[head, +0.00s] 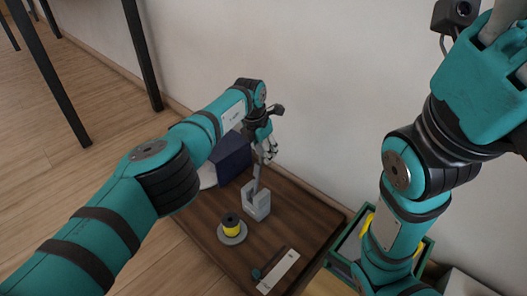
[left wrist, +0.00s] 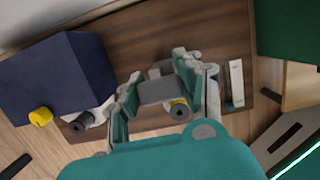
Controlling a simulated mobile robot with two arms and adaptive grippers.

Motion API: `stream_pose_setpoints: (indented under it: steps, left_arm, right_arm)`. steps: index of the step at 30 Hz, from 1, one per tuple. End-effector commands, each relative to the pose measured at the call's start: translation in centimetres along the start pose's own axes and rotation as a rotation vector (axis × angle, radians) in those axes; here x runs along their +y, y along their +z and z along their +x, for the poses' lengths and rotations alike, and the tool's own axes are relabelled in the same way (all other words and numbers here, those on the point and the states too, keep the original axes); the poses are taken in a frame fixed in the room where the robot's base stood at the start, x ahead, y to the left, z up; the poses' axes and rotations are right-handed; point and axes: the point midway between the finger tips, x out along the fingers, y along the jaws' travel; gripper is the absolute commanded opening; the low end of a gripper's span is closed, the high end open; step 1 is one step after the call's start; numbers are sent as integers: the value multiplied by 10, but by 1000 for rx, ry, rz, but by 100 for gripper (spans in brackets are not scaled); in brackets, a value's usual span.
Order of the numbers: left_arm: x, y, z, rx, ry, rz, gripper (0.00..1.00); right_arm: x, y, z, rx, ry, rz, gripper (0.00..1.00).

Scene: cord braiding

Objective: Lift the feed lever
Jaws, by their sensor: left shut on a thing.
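The feed lever (head: 256,181) is a slim grey bar rising from a grey U-shaped bracket (head: 257,205) on the brown wooden table. My left gripper (head: 266,154) is at the lever's upper end, its fingers closed around it. In the left wrist view, the left gripper's fingers (left wrist: 166,88) stand on either side of a grey block-like piece (left wrist: 157,92); the lever's lower part is hidden there. The lever leans slightly in the head view. My right gripper (head: 500,45) is raised at the upper right, partly cut off, and its fingertips cannot be made out.
A white strip (head: 279,271) lies near the front edge beside a small dark tool. A navy box (head: 233,156) stands at the back left. A green-rimmed bin (head: 424,252) is right of the table.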

Motion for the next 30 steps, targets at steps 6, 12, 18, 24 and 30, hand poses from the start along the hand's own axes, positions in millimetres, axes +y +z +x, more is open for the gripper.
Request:
stream_pose_setpoints:
  steps: [6,12,18,24,30]
  left_arm:
    - [2,1,-3,-2,4,0,53]
    - [1,0,-2,-1,2,0,62]
    - [1,0,-2,-1,1,0,62]
    - [2,1,-15,-4,2,1,62]
    - [3,1,-48,-5,4,2,62]
  right_arm:
    - [0,0,1,1,0,0,40]
    - [0,-1,0,2,0,0,40]
    - [0,1,-1,-4,2,0,40]
    - [0,1,0,-2,2,0,40]
    - [0,1,0,-2,1,0,40]
